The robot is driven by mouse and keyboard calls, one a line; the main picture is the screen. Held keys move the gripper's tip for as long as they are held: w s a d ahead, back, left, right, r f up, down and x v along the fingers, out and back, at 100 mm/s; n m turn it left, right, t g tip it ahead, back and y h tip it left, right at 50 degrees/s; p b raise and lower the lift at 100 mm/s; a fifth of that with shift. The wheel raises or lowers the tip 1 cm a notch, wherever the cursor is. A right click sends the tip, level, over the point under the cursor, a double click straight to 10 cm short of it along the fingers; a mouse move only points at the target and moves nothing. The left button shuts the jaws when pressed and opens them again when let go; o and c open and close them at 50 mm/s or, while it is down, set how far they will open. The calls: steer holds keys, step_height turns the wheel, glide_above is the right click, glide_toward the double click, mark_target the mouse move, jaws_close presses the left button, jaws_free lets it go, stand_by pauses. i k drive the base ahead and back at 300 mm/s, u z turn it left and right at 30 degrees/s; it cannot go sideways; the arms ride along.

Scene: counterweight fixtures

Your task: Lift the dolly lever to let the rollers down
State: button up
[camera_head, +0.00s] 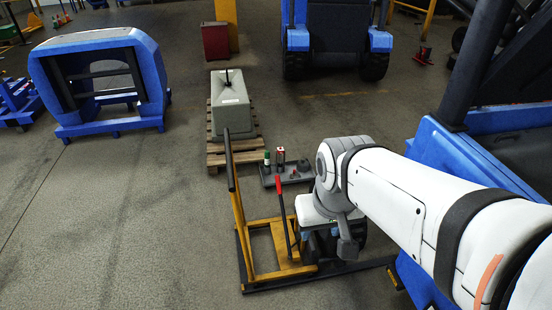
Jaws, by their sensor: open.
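A yellow dolly (262,269) with a dark base frame and upright bars stands on the floor in the lower middle. Its lever (281,205) has a red grip and a dark shaft that leans slightly, with its foot near the yellow deck. My gripper (320,240) hangs just right of the lever, above the right part of the dolly, apart from the red grip. It is open, with nothing seen between its fingers. My wrist partly hides it and that part of the dolly. The rollers cannot be made out.
A grey counterweight block (230,105) sits on a wooden pallet (217,158) behind the dolly. A dark tray (268,181) with small items lies behind my gripper. A blue fixture (100,130) stands at left; blue machinery (440,165) is close at right. Floor left of the dolly is clear.

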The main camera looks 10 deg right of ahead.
mark_target(278, 189)
steer(key=z, duration=0.55)
steer(key=i, duration=1.2)
steer(key=u, duration=0.25)
